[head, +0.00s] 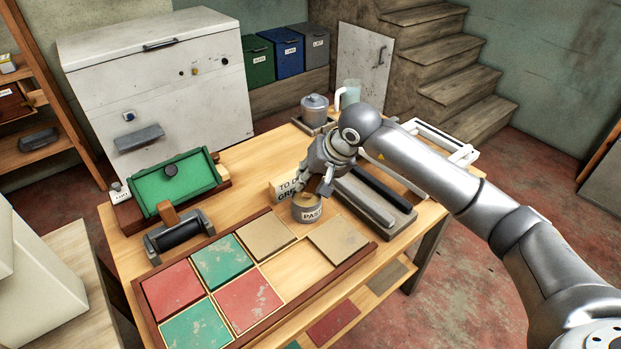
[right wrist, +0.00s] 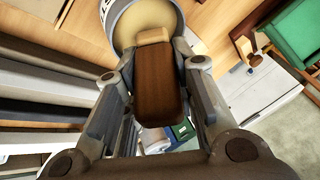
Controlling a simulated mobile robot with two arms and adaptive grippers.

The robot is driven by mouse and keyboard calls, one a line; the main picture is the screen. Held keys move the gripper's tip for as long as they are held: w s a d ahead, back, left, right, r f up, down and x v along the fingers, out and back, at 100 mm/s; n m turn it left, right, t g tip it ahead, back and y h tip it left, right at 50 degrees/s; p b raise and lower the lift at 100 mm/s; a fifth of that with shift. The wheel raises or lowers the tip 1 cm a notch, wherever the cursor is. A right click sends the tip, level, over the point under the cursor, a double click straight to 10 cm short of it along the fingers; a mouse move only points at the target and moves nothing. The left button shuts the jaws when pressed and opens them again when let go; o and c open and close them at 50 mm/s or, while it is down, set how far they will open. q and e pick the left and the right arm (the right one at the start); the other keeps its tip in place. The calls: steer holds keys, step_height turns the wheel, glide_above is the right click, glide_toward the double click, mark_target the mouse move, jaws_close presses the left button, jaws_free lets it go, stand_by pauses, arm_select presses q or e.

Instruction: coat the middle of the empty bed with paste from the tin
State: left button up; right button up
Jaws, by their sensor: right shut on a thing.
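The paste tin (head: 307,212), labelled PASTE, stands upright on the table at the back edge of the tile frame. My right gripper (head: 327,186) is right above it, shut on the brown handle of a brush (right wrist: 158,85). In the right wrist view the brush's pale end is inside the mouth of the tin (right wrist: 128,32); how deep it reaches is unclear. The empty bed (head: 296,272) is a bare wooden square in the frame's front row, between a red tile (head: 247,302) and a tan tile (head: 338,241). My left gripper is out of view.
Green and red tiles and another tan tile (head: 265,235) fill other beds. A lettered block (head: 283,190) stands behind the tin, and long dark bars (head: 375,203) lie to its right. A dark roller-like tool (head: 180,236) and a green board (head: 190,187) are at left.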

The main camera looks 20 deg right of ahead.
steer(key=shift+s+f+b, duration=0.2)
steer(key=shift+f+b, duration=0.1)
steer(key=shift+f, duration=0.1)
stand_by(0.9)
steer(key=shift+w+r+p, duration=0.2)
steer(key=shift+r+p, duration=0.3)
steer(key=shift+r, duration=0.45)
steer(key=shift+r+p, duration=1.1)
steer(key=shift+r, duration=1.7)
